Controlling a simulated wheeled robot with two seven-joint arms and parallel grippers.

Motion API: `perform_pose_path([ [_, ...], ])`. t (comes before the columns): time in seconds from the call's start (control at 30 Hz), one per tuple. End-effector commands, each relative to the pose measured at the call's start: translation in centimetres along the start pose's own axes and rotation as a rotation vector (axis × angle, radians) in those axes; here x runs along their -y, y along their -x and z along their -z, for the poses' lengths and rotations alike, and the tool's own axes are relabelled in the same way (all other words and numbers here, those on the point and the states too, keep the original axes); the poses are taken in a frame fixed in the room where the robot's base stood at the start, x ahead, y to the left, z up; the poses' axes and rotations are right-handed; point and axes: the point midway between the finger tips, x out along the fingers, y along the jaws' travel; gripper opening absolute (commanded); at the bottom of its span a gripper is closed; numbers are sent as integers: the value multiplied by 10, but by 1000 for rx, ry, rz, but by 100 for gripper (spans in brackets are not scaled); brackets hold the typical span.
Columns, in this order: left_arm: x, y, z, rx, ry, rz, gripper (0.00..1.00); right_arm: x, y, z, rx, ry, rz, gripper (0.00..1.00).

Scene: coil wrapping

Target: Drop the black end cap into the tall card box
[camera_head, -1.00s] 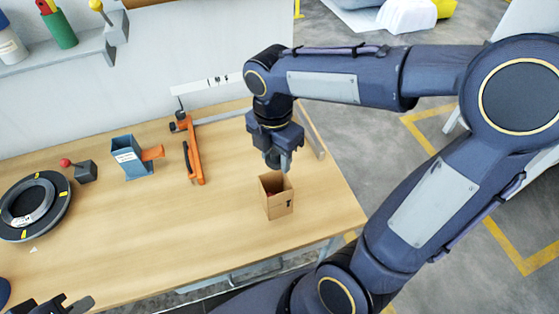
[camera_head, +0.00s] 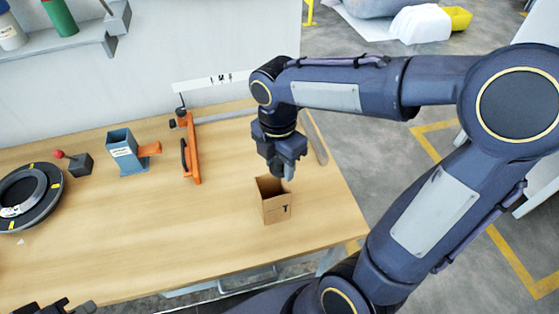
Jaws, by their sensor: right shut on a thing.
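The tall card box (camera_head: 276,210) stands upright and open-topped on the table, right of its middle. My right gripper (camera_head: 284,170) points down just above the box's back rim and is shut on a dark thing, which I take to be the black end cap. The cap is mostly hidden by the fingers and hard to make out against the dark gripper. I cannot tell whether the fingertips are over the opening or behind it. My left gripper (camera_head: 62,307) is at the bottom left edge, cut off, and its jaws cannot be read.
On the wooden table (camera_head: 150,235) are a black coil ring (camera_head: 40,212) at left, a small dark block with a red knob (camera_head: 77,165), a blue-grey holder with an orange part (camera_head: 127,160) and an orange clamp-like tool (camera_head: 190,155). The table around the box's left and front is clear.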

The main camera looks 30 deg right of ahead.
Motion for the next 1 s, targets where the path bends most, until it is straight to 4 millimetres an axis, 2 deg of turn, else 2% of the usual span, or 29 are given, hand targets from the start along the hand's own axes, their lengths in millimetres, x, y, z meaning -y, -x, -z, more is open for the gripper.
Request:
perform_pose_path([
  [0.17,0,1,0,0,0,0,0,0,1,0,0,0,0,20],
  [0.2,0,1,0,0,0,0,0,0,1,0,0,0,0,44],
  [0.4,0,1,0,0,0,0,0,0,1,0,0,0,0,67],
  [0.73,0,1,0,0,0,0,0,-1,7,0,1,0,-3,67],
  [1.0,0,0,0,0,0,0,0,-1,51,0,0,0,-5,67],
])
